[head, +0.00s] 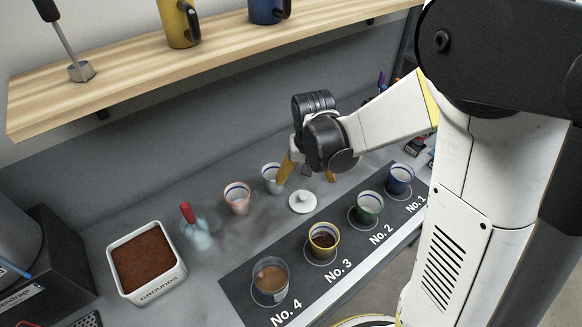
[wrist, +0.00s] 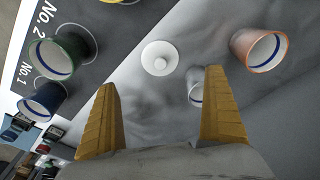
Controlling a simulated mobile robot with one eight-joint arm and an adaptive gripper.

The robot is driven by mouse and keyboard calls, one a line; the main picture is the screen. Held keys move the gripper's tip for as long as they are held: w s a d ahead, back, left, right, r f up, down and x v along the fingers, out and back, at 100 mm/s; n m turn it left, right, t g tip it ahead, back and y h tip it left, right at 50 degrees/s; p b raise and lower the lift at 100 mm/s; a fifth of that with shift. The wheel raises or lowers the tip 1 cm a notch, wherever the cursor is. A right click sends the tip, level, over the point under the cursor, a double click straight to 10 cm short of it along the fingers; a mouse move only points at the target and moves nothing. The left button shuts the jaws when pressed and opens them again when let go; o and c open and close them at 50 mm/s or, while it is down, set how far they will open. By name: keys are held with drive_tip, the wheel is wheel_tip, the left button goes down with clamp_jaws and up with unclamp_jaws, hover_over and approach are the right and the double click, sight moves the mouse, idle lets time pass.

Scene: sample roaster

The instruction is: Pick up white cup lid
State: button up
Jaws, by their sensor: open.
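The white cup lid (head: 302,202) is a round disc with a small knob on top. It lies on the grey counter between the dark numbered mat and the row of cups behind it. In the wrist view the lid (wrist: 160,58) shows beyond my fingertips, roughly centred between them. My gripper (head: 307,176) has yellow fingers, spread apart and empty. It is above the counter, behind the lid in the head view and apart from it.
A pink cup (head: 237,198) and a white cup (head: 271,178) stand near the lid. The dark mat (head: 243,283) holds a blue cup (head: 400,179), green cup (head: 369,207), yellow-rimmed cup (head: 323,240) and a glass (head: 270,279). A grounds box (head: 146,262) stands left. A shelf (head: 190,75) overhangs the back.

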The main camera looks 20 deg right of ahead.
sight(303, 197)
drive_tip(key=f, duration=0.2)
drive_tip(key=f+b, duration=0.1)
drive_tip(key=f, duration=0.1)
drive_tip(key=w+f+b, duration=0.1)
drive_tip(key=f, duration=0.1)
drive_tip(key=shift+f, duration=0.3)
drive_tip(key=f+b, duration=0.1)
drive_tip(key=f, duration=0.1)
drive_tip(key=f+b, duration=0.1)
drive_tip(key=w+f+b, duration=0.1)
drive_tip(key=f, duration=0.1)
drive_tip(key=shift+d+f, duration=0.15)
drive_tip(key=shift+f, duration=0.2)
drive_tip(key=shift+r, duration=0.1)
drive_tip(key=shift+s, duration=0.15)
drive_tip(key=c, duration=1.5)
drive_tip(key=c, duration=0.3)
